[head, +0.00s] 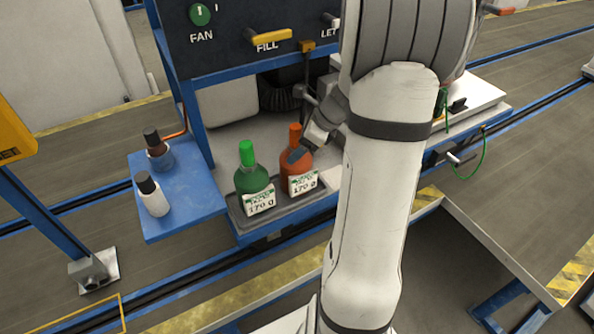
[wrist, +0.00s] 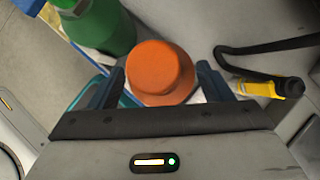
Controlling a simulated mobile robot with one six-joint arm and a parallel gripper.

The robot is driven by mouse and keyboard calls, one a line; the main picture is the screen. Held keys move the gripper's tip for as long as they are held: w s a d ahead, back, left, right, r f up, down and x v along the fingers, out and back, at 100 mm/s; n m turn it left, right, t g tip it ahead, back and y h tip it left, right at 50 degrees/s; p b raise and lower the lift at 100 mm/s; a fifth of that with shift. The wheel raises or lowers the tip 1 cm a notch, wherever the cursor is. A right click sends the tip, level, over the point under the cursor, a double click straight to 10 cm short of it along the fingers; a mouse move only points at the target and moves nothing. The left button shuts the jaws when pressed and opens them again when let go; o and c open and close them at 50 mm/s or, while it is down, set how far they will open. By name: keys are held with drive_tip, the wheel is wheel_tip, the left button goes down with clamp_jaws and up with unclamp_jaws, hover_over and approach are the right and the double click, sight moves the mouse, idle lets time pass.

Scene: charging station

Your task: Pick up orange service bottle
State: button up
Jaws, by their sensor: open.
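The orange service bottle (head: 299,165) stands upright at the right end of a grey tray (head: 236,213), with a white label reading 170 g. My gripper (head: 308,143) is at the bottle's upper right in the head view, largely hidden by my arm. In the wrist view the orange bottle (wrist: 160,75) is seen from above, its cap between the two fingers of my open gripper (wrist: 160,90). Gaps show on both sides of it; contact cannot be seen. A green bottle (head: 252,172) stands just left of it, and shows in the wrist view too (wrist: 100,25).
The panel (head: 240,45) with FAN and FILL controls overhangs behind. A black hose with a yellow fitting (wrist: 268,88) lies right in the wrist view.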

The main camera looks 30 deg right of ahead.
clamp_jaws()
idle(0.8)
